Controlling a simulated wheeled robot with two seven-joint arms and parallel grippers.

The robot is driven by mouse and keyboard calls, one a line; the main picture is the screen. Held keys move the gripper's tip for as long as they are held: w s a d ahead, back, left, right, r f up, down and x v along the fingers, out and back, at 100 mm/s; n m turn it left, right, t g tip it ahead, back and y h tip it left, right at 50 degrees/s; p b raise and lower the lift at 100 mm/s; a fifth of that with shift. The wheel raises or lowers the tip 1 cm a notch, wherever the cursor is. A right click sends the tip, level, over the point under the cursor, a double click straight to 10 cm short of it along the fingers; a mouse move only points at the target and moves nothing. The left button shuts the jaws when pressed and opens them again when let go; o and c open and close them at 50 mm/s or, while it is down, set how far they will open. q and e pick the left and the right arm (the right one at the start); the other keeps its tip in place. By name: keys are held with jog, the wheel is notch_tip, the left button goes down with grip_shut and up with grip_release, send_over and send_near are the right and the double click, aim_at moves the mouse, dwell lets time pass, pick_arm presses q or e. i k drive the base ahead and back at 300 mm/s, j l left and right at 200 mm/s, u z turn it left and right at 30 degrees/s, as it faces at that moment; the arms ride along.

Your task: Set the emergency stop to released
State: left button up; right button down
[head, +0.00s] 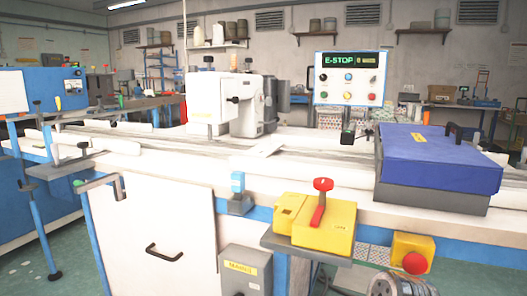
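The emergency stop is a red mushroom button (414,264) on a yellow box (406,245), below the table's front edge at the lower right. I cannot tell from here whether the button is pressed in or out. A control panel (349,78) on a post at the back shows "E-STOP" in green letters on its display (349,59).
A yellow unit with a red lever (320,200) sits on a grey shelf left of the button. A blue-lidded box (440,155) stands on the table at right. A white sewing machine (225,100) stands behind. A grey rounded part (390,285) shows at the bottom edge.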

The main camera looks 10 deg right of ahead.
aim_at(413, 264)
jog(key=z, duration=1.4)
